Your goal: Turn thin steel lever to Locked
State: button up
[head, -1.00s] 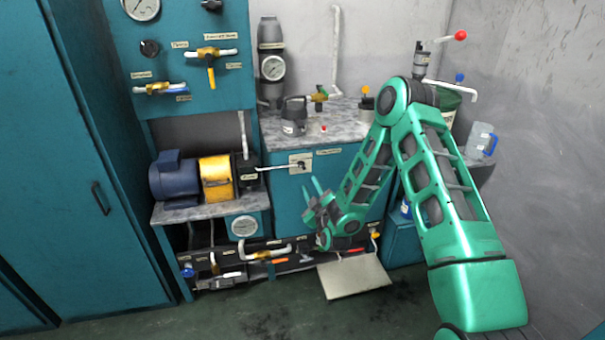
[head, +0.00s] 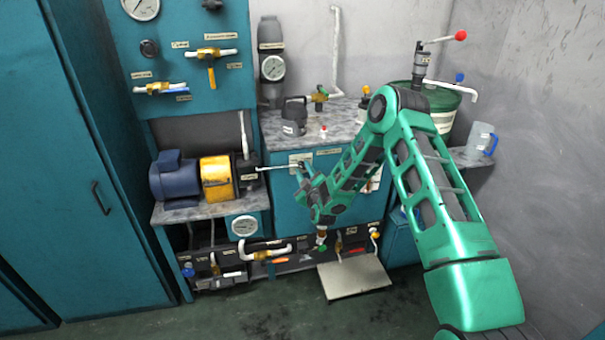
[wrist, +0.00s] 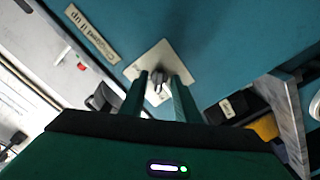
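A thin steel lever (head: 274,168) sticks out to the right from the dark end of the motor and pump unit, towards a pale square plate (head: 297,158) on the teal cabinet front. In the wrist view the plate (wrist: 170,61) carries a small dark knob or switch (wrist: 157,84). My gripper (wrist: 159,76) is open, its two fingers apart on either side of this knob. I cannot tell whether they touch it. In the head view my gripper (head: 303,171) is just in front of the plate and partly hides it. No Locked mark is readable.
The blue and yellow motor (head: 214,178) sits on a shelf left of the plate. Bottles and fittings stand on the marble counter (head: 342,128) above. Pipes with valves (head: 262,254) run low down. A red-knobbed lever (head: 440,41) is at the upper right.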

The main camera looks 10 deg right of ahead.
grip_shut()
jog(key=shift+a, duration=0.15)
jog(key=m, duration=1.7)
jog(key=shift+f+m, duration=0.1)
jog(key=shift+m, duration=0.2)
dwell(0.4)
